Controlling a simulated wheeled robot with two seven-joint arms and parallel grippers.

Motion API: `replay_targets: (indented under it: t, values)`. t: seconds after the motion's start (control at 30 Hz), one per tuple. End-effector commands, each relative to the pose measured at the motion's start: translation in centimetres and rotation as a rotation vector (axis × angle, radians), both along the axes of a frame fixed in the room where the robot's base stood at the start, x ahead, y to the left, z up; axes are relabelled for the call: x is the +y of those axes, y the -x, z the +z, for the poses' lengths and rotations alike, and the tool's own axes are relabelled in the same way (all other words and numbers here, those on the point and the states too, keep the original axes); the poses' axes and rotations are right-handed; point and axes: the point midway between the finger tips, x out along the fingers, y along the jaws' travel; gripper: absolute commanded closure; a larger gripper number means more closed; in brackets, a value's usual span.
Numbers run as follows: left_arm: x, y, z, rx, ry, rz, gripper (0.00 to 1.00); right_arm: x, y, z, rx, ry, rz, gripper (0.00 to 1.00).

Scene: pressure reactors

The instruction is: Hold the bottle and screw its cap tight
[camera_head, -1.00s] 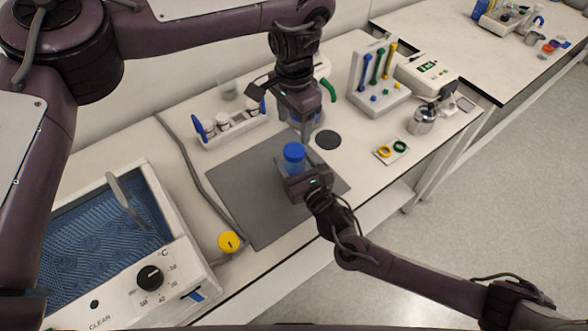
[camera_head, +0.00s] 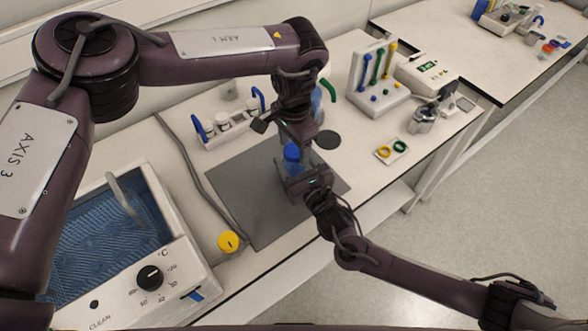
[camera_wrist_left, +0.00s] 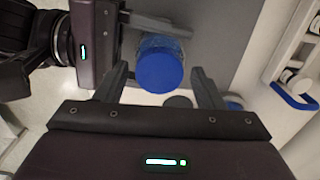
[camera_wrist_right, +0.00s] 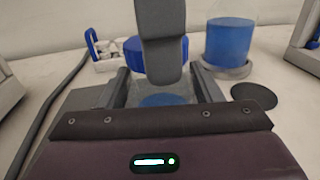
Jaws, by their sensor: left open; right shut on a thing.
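The bottle (camera_wrist_right: 160,100) is clear with a blue cap (camera_head: 291,152) and stands upright above the grey mat (camera_head: 240,205). My right gripper (camera_head: 296,181) is shut around the bottle's body from the near side. My left gripper (camera_head: 293,141) is open and points down over the cap. In the left wrist view the blue cap (camera_wrist_left: 160,66) lies between the spread fingers, with gaps at the sides. In the right wrist view a left finger hangs in front of the cap (camera_wrist_right: 135,55) and hides part of it.
A rack with blue handles (camera_head: 226,122) stands behind the mat. A bath with blue liquid (camera_head: 105,235) is at left. The mat's left part is clear.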

Motion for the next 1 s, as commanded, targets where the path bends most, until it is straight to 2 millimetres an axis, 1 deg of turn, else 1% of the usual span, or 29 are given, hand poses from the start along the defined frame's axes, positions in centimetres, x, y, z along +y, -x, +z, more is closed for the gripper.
replay_targets:
  t: [0.27, 0.37, 0.6, 0.63, 0.73, 0.87, 1.0]
  values:
    - [0.01, 0.01, -0.15, 0.0, 0.0, 0.0, 0.37, -0.03, 0.03, -0.1, 0.002, 0.001, 0.0, 1.0]
    - [0.01, 0.01, -0.14, 0.0, 0.0, 0.0, 0.49, -0.03, 0.03, -0.1, 0.002, 0.001, 0.0, 1.0]
    - [0.03, -0.01, -0.13, -0.001, -0.001, 0.001, 0.8, -0.03, 0.03, -0.1, 0.002, 0.001, 0.0, 1.0]
    - [0.03, -0.01, -0.13, -0.001, -0.001, 0.001, 0.82, -0.03, 0.03, -0.1, 0.002, 0.001, 0.0, 1.0]
    - [0.05, -0.02, -0.13, -0.001, -0.001, -0.01, 0.82, -0.04, 0.03, -0.1, 0.002, 0.001, 0.0, 1.0]
    - [0.08, -0.03, -0.17, 0.001, -0.001, -0.137, 0.82, -0.03, 0.03, -0.1, 0.002, 0.001, 0.0, 1.0]
    - [0.1, -0.05, -0.17, 0.001, -0.002, -0.416, 0.82, -0.04, 0.03, -0.1, 0.002, 0.001, 0.0, 1.0]
